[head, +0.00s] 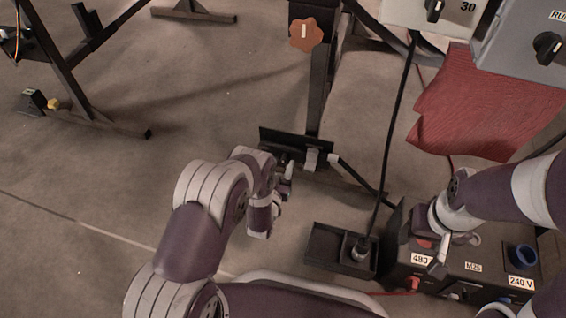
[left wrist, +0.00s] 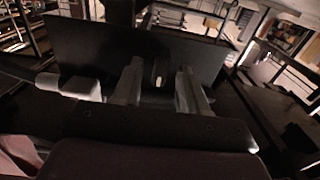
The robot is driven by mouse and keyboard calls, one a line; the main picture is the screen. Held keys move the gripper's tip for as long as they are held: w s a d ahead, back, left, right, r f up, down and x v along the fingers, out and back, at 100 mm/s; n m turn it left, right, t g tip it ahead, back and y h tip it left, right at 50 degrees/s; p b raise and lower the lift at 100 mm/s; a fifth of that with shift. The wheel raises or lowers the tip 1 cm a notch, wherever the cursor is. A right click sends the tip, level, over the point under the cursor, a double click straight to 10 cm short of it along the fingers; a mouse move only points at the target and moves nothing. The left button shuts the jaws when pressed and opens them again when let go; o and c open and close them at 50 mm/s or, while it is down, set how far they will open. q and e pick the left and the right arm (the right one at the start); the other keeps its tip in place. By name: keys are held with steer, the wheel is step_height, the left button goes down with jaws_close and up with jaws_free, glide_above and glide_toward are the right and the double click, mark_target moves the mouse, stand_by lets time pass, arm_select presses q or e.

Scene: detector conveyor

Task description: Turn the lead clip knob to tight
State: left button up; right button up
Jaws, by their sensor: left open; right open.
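A small dark round knob with a pale mark (left wrist: 159,72) shows in the left wrist view, against a black upright plate. It appears to be the lead clip knob; I cannot read its setting. The black plate (head: 277,136) stands at the foot of a dark post in the head view. My left gripper (head: 285,182) is at the front of this plate; in the left wrist view its two open fingers (left wrist: 159,88) stand to either side of the knob, with gaps. In the head view my arm hides the knob. My right gripper (head: 443,245) is open above the black box.
The black box (head: 467,265) with labels 480, M25 and 240 V stands at the lower right. A black tray (head: 323,246) is beside it. An orange knob (head: 306,34) sits higher on the post. A red mat (head: 480,110) lies right.

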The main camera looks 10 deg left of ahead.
arm_select(q)
jaws_close()
steer(key=shift+m, duration=0.3)
steer(key=m+p, duration=0.1)
steer(key=m, duration=0.2)
steer(key=shift+d+m, duration=0.1)
steer(key=shift+m, duration=0.3)
steer(key=m+p, duration=0.1)
steer(key=m, duration=0.7)
steer(key=shift+d+f+m+p, duration=0.1)
steer(key=shift+m+p, duration=0.25)
steer(key=shift+m, duration=0.05)
steer(key=shift+f+m, duration=0.1)
steer(key=shift+m, duration=2.2)
